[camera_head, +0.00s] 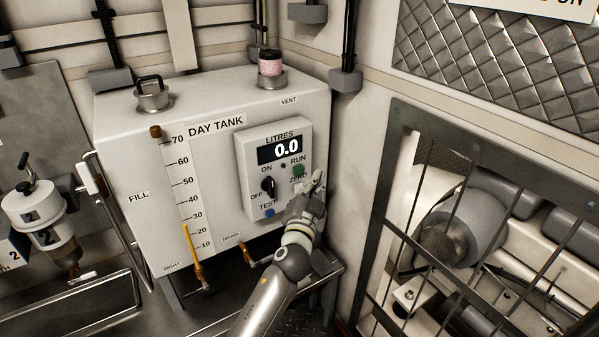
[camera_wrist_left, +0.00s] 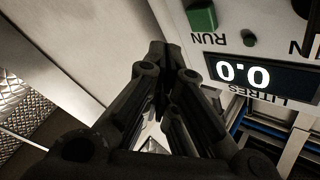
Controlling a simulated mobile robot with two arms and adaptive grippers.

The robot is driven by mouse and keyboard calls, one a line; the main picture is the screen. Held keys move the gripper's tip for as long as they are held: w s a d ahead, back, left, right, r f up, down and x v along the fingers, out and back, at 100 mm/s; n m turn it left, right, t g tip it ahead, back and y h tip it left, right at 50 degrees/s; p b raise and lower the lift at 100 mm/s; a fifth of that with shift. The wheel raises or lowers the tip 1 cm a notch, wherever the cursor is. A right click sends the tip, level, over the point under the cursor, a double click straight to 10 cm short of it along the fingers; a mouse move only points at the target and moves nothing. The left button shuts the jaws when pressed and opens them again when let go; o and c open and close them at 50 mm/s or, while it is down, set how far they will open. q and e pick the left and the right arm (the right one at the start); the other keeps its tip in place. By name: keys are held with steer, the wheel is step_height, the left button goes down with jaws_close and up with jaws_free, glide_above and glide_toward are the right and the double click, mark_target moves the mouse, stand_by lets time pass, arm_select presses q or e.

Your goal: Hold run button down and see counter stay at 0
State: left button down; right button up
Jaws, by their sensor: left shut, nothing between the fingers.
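The grey control box (camera_head: 251,153) is on the front of the white day tank. Its counter display (camera_head: 279,149) reads 0.0; the display (camera_wrist_left: 262,75) shows upside down in the left wrist view. The green run button (camera_head: 298,170) is at the box's right side, below the RUN label; the button (camera_wrist_left: 202,19) is clear of the fingers in the left wrist view. My left gripper (camera_head: 319,179) is shut and empty, its fingertips just right of the button. The shut fingertips (camera_wrist_left: 163,50) appear beside the box, apart from the button. My right gripper is out of view.
A black ON/OFF knob (camera_head: 268,187) and a blue test button (camera_head: 269,213) are on the same box. The day tank (camera_head: 118,165) stands behind it. A barred metal frame (camera_head: 394,170) is to the right. A white filter canister (camera_head: 30,215) is at far left.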

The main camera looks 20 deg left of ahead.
arm_select(q)
steer(key=shift+s+d, duration=0.75)
steer(key=shift+d, duration=0.2)
